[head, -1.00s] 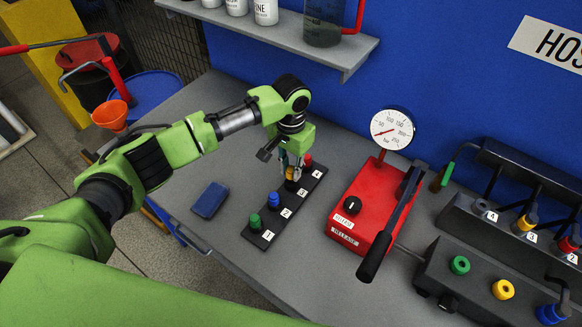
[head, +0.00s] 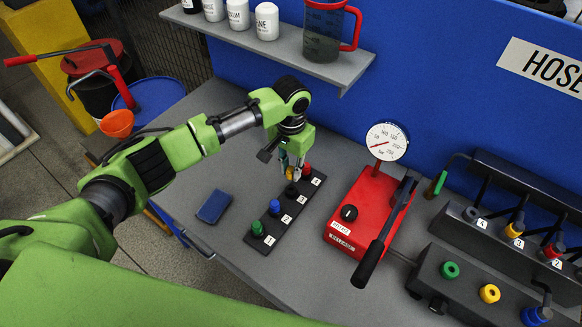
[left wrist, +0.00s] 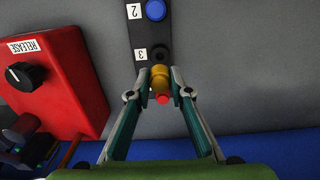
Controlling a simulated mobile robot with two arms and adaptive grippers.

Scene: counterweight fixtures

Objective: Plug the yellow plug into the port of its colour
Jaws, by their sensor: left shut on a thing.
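The yellow plug (head: 290,172) is held between the fingertips of my left gripper (head: 295,170), just above the black numbered strip (head: 263,240). In the left wrist view the yellow plug (left wrist: 160,82) sits between the two shut fingers (left wrist: 161,78), and the dark slot by label 3 (left wrist: 160,53) shows empty beside it. The yellow-ringed port (head: 489,293) is on top of a dark block (head: 470,308) at the lower right, well away from the gripper. My right gripper is not in view.
The strip also holds a green plug (head: 257,228), a blue plug (head: 275,207) and a red plug (head: 306,170). A red pump (head: 352,230) with gauge (head: 387,141) and black lever stands between strip and port block. A green port (head: 450,270) neighbours the yellow one.

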